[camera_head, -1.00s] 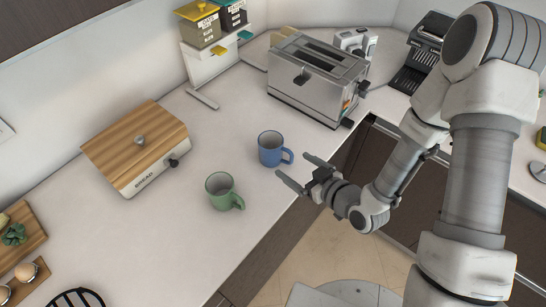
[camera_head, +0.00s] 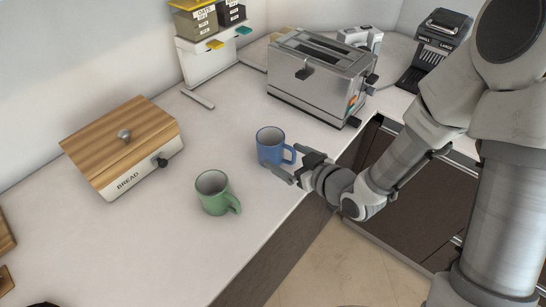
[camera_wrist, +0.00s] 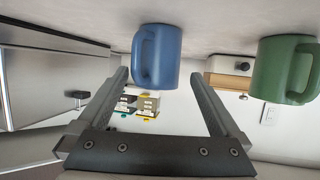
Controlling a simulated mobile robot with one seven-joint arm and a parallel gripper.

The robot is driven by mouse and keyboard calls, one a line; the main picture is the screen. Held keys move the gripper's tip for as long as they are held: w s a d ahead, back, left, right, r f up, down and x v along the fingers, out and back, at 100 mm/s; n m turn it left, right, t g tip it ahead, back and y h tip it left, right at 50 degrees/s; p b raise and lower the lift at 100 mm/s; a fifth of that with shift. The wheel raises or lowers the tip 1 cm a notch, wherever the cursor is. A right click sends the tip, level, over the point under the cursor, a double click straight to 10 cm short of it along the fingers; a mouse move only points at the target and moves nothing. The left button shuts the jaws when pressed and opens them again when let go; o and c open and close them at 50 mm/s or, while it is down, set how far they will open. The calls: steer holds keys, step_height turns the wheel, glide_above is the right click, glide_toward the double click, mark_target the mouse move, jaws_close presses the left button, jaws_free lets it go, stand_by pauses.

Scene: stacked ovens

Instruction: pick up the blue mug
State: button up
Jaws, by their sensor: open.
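The blue mug (camera_head: 269,146) stands upright on the white counter, its handle turned toward my gripper. It also shows in the wrist view (camera_wrist: 156,58), where the picture is upside down, ahead of the fingers and nearer the left finger. My gripper (camera_head: 284,168) is open and empty, low over the counter's edge, right beside the mug's handle side. In the wrist view the two fingers (camera_wrist: 163,85) are spread wide. In the head view one finger is close to the handle; I cannot tell whether it touches.
A green mug (camera_head: 212,194) stands to the left and nearer. A wooden-topped bread box (camera_head: 125,150) is farther left. A steel toaster (camera_head: 318,80) stands behind the blue mug. A white rack with canisters (camera_head: 208,62) is at the back.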

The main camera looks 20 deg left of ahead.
mark_target(278, 151)
steer(key=shift+p+x, duration=0.35)
steer(key=shift+x, duration=3.2)
steer(key=shift+w+d, duration=0.1)
steer(key=shift+w, duration=0.05)
steer(key=shift+c, duration=0.3)
steer(key=shift+r, duration=0.1)
steer(key=c, duration=1.4)
